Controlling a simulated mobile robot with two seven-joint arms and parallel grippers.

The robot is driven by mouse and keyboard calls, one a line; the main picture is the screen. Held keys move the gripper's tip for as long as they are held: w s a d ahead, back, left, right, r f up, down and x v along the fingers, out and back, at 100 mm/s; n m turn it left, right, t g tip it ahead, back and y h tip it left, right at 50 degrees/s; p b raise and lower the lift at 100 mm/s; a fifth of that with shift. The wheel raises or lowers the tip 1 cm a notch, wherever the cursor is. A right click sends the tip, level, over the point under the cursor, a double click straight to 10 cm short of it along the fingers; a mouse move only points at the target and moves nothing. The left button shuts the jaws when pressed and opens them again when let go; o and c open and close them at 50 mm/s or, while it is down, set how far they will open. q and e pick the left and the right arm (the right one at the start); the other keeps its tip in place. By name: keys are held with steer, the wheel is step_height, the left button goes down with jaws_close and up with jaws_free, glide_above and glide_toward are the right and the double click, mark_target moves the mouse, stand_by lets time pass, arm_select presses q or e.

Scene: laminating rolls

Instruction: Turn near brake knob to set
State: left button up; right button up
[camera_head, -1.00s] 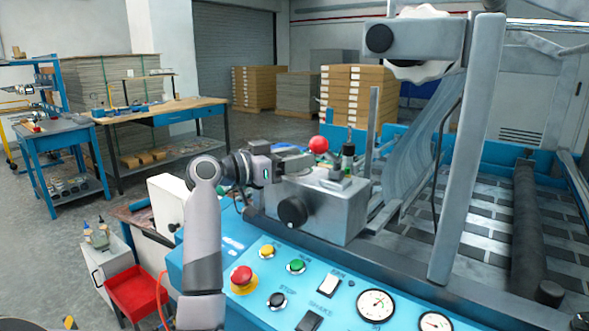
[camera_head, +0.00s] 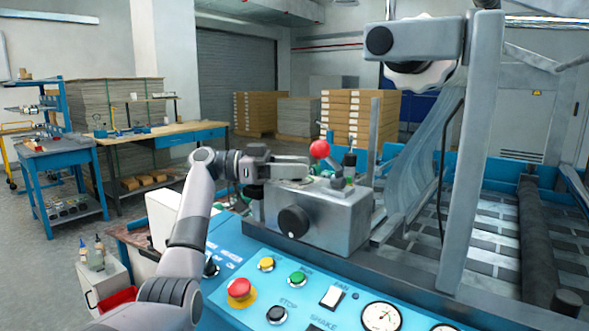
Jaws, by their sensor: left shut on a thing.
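A grey metal box (camera_head: 335,222) on the blue machine carries a round black knob (camera_head: 293,221) on its near face. A second black knob (camera_head: 379,40) is on the end of the upper grey arm. Which one is the near brake knob I cannot tell. My left gripper (camera_head: 308,166) reaches over the box top from the left, beside a red ball-topped lever (camera_head: 320,149). Its fingers look shut on this lever just below the ball; the contact is small and partly hidden. Neither black knob is in the gripper. My right gripper is not in view.
The blue control panel (camera_head: 235,262) with buttons, switches and gauges lies below my left arm. A grey post (camera_head: 468,160) and a web of film (camera_head: 425,145) stand right of the box. A dark roller (camera_head: 537,240) lies farther right. A wooden bench (camera_head: 160,133) is behind left.

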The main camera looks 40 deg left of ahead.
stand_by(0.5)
arm_select(q)
steer(key=o, duration=1)
steer(key=shift+b+v, duration=0.65)
steer(key=shift+v, duration=2.9)
